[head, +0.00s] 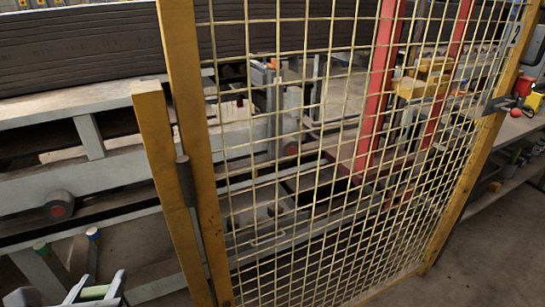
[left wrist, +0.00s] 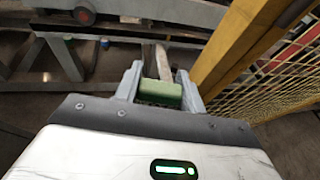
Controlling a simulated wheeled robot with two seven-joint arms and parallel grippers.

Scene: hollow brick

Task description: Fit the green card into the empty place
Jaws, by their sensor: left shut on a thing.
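My left gripper (head: 97,289) is at the lower left corner of the head view, partly cut off by the frame edge. It is shut on the green card (head: 93,293), which shows as a light green strip between the grey fingers. In the left wrist view the gripper (left wrist: 160,85) has the card (left wrist: 160,93) between its two fingers, and it looks like a small green block with its far side hidden. The card is held in the air. My right gripper is in neither view. I see no empty place for the card.
A yellow-framed wire mesh fence (head: 330,150) fills the middle and right of the head view. Its yellow post (head: 165,180) stands close to the right of my left gripper. Grey steel machinery (head: 100,190) lies behind. A cluttered bench (head: 515,135) stands at the right.

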